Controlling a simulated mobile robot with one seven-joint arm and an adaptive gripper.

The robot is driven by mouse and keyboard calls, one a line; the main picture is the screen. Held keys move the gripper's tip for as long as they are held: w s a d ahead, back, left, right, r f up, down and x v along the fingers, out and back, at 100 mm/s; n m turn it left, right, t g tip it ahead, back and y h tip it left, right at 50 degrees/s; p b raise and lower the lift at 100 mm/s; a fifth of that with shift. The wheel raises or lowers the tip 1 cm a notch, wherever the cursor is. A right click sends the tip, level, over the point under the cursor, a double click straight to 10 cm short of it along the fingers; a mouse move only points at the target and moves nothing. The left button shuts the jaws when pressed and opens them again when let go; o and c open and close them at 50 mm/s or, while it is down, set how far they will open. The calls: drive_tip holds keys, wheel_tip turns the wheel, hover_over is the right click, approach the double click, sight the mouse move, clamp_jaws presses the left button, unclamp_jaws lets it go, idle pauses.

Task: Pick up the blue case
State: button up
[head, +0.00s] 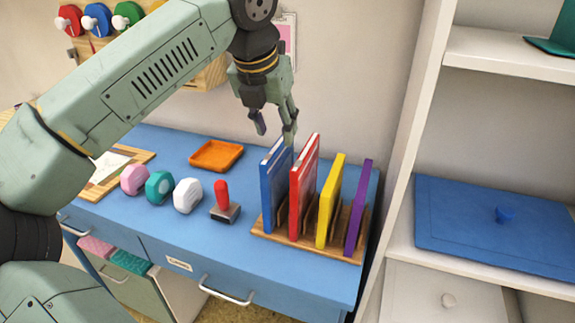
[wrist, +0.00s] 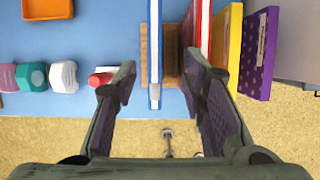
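The blue case (head: 271,190) stands upright like a book at the left end of a wooden rack (head: 335,248) on the blue desk. In the wrist view the blue case (wrist: 154,55) shows edge-on as a narrow blue and white strip. My gripper (head: 275,128) is open and empty, pointing down over the case near its top edge. In the wrist view my gripper's fingers (wrist: 158,80) appear on either side of the case's strip. I cannot tell whether the fingertips are below its top edge; no contact is visible.
Red (head: 303,188), yellow (head: 330,202) and purple (head: 357,208) cases stand to the right in the rack. A stamp (head: 223,203), several coloured blocks and an orange tray (head: 216,155) are to the left. A white shelf (head: 405,150) bounds the desk's right side.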

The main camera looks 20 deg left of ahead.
sight(281, 159)
drive_tip(key=shift+w+a+f, duration=0.1)
drive_tip(key=shift+w+f, duration=0.1)
drive_tip(key=shift+w, duration=0.05)
drive_tip(key=b+x, duration=0.2)
drive_tip(key=x, duration=0.2)
drive_tip(key=shift+s+f+b, duration=0.15)
drive_tip(key=shift+f+b, duration=0.15)
drive_tip(key=shift+b, duration=0.1)
drive_tip(key=shift+b+x, duration=1)
drive_tip(key=shift+x, duration=1.85)
drive_tip(key=shift+w+a+r, duration=0.1)
drive_tip(key=shift+w+a, duration=0.1)
drive_tip(key=shift+f+b, duration=0.3)
drive_tip(key=shift+c, duration=0.4)
clamp_jaws()
